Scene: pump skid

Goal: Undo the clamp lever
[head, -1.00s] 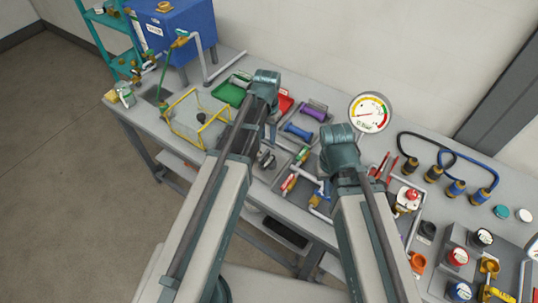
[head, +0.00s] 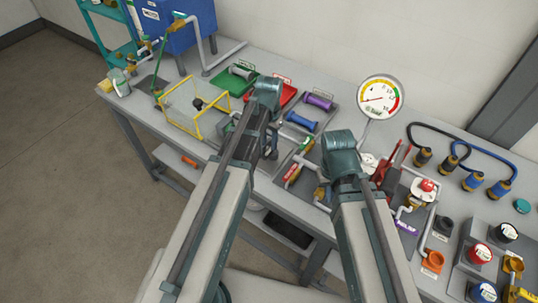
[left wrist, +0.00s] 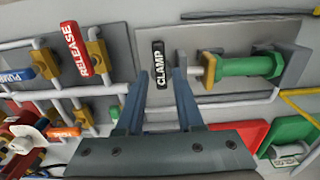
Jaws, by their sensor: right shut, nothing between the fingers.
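The black clamp lever (left wrist: 158,65), labelled CLAMP, stands upright on a grey panel in the left wrist view. My left gripper (left wrist: 161,80) is open and empty. Its two fingers point at the panel, one to each side of the lever's lower end; I cannot tell whether they touch it. Right of the lever, a green cylinder (left wrist: 246,67) sits between yellow and grey clamp jaws. In the head view my left gripper (head: 271,141) is low over the bench and hides the lever. My right gripper (head: 335,170) is shut, mostly hidden behind its own wrist and arm.
Left of the clamp are a red RELEASE lever (left wrist: 76,48) and a blue PUMP lever (left wrist: 16,76). A yellow-framed clear box (head: 180,123), a green tray (head: 220,86), a red tray (head: 290,92) and a gauge (head: 380,97) stand nearby on the bench.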

